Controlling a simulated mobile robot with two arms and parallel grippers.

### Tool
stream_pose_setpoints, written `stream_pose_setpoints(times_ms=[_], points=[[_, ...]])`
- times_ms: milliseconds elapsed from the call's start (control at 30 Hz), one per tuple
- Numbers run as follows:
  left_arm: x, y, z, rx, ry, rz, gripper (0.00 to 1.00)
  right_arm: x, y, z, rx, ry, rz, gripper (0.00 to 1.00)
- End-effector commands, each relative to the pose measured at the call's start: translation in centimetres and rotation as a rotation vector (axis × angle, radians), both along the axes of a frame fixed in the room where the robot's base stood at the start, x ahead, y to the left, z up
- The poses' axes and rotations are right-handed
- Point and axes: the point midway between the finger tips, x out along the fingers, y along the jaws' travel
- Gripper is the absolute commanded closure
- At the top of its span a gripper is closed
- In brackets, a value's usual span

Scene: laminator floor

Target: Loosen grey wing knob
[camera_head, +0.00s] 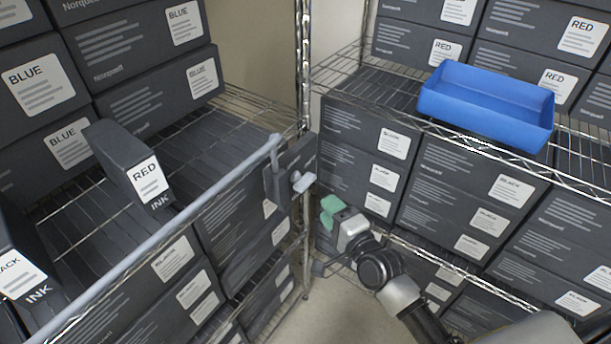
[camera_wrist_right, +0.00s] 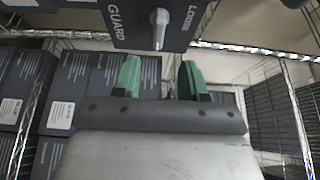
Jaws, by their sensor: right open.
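The grey wing knob (camera_head: 303,182) sits on a dark block (camera_head: 292,158) at the end of a grey rail, by the corner post of the shelves. In the right wrist view the knob (camera_wrist_right: 159,28) points downward on the dark face, between the words GUARD and LOOSE. My right gripper (camera_head: 332,209), with green fingertips, is to the right of and below the knob in the head view. In the right wrist view its fingers (camera_wrist_right: 160,78) are apart and empty, with the knob beyond them, not between them. My left gripper is not in view.
The grey rail (camera_head: 160,235) runs along the left wire shelf, which holds a RED ink box (camera_head: 128,165) and BLUE boxes. A blue bin (camera_head: 487,104) stands on the right shelf. BLACK boxes (camera_head: 455,195) fill the shelf below, close to my right arm.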

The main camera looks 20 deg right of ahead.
Motion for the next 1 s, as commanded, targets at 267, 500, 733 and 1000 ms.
stream_pose_setpoints(times_ms=[267, 500, 733, 1000], points=[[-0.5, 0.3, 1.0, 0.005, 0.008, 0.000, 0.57, 4.5, 1.2, 0.3, 0.000, -0.002, 0.000, 0.57], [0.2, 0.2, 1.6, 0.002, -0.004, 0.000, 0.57, 8.4, 2.3, 0.1, -0.001, 0.001, 0.000, 0.57], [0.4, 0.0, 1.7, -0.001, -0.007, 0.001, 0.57, 10.0, 2.8, 0.0, -0.002, 0.000, 0.000, 0.57], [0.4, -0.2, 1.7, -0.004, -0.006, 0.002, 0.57, 10.0, 2.8, -0.1, -0.002, 0.001, -0.001, 0.57]])
